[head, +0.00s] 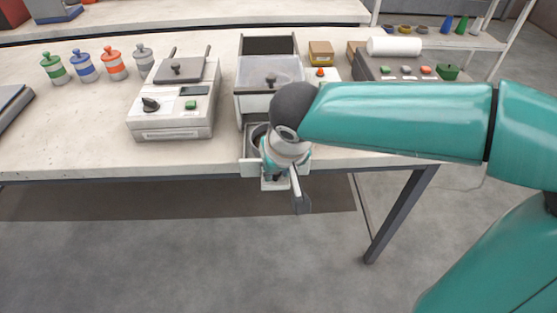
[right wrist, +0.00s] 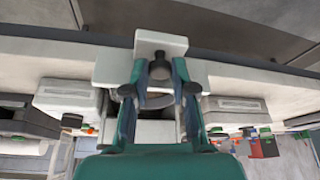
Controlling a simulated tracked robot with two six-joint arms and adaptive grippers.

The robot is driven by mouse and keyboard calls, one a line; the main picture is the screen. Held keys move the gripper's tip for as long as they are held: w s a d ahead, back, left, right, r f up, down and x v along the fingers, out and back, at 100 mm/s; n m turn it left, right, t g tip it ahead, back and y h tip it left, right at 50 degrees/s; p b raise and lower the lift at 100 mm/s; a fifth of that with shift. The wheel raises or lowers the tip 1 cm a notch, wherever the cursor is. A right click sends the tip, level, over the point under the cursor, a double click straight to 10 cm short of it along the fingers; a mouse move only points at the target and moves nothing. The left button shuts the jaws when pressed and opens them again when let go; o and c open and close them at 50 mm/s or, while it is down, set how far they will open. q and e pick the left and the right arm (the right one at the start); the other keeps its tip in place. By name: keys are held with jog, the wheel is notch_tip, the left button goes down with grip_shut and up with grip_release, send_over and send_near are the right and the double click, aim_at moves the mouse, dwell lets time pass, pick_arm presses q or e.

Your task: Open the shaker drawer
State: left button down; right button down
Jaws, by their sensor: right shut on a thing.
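The shaker (head: 270,75) is a pale box with a clear, knobbed lid near the middle of the table. Its white drawer (head: 249,168) stands out of the lower front, reaching the table's front edge, with a round grey cup (head: 257,133) partly visible inside. My right gripper (head: 278,180) is at the drawer front, largely covered by my own wrist. In the right wrist view its two fingers (right wrist: 159,75) close around the dark knob (right wrist: 159,66) on the drawer front (right wrist: 160,42). My left gripper is out of view.
A grey sealing or weighing device (head: 172,118) stands left of the shaker. Several lidded jars (head: 84,66) stand farther left. A button box (head: 405,72) with a white roll (head: 394,46) is behind my right arm. Open floor lies before the table.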

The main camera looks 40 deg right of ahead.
jog(key=shift+s+a, duration=0.1)
jog(key=shift+s, duration=0.1)
jog(key=c, duration=0.9)
grip_release()
jog(key=shift+c, duration=0.2)
jog(key=shift+r, duration=0.1)
jog(key=v, duration=1.1)
jog(key=shift+s+r, duration=0.2)
jog(key=shift+r, duration=0.15)
jog(key=shift+a, duration=0.1)
